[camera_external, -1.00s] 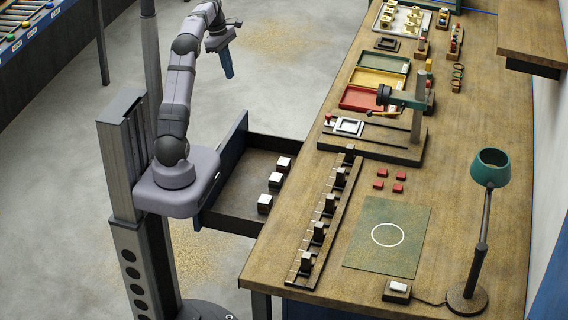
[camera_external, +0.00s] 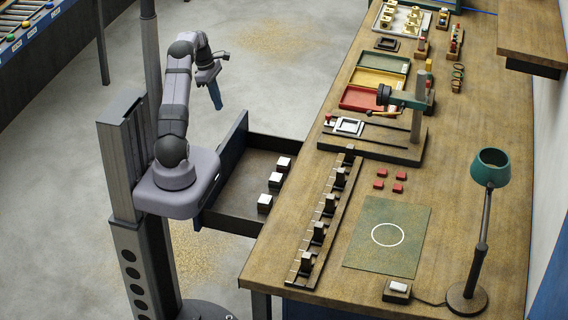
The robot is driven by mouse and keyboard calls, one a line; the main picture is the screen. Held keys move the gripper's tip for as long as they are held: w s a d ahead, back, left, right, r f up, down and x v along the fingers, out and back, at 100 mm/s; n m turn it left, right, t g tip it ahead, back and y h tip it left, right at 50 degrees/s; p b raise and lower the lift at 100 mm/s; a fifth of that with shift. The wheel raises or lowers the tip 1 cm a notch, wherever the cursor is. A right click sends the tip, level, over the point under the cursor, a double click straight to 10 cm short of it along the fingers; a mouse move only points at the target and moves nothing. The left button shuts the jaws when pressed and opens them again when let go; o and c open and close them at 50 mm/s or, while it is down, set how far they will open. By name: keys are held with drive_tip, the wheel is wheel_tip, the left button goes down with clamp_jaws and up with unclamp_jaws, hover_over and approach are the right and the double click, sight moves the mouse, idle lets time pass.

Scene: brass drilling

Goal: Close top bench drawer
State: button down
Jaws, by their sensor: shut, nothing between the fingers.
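The top bench drawer (camera_external: 236,206) is pulled out from the left side of the wooden workbench. My gripper (camera_external: 216,105) is shut and empty. It hangs in the air, pointing down, above and beyond the drawer in the picture, apart from it.
The workbench (camera_external: 450,150) carries a drill press (camera_external: 405,105), a slotted rail (camera_external: 325,215), red blocks (camera_external: 390,180), coloured trays (camera_external: 375,82), a green mat (camera_external: 410,240) and a lamp (camera_external: 490,170).

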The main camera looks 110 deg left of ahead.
drive_tip(key=w+f+p, duration=0.2)
drive_tip(key=w+f, duration=0.4)
drive_tip(key=f, duration=0.3)
drive_tip(key=shift+w+f, duration=0.25)
drive_tip(key=shift+f, duration=0.05)
drive_tip(key=shift+w+p, duration=0.1)
drive_tip(key=shift+p, duration=0.2)
drive_tip(key=w+p, duration=0.1)
drive_tip(key=w, duration=2.5)
drive_tip(key=shift+w, duration=0.1)
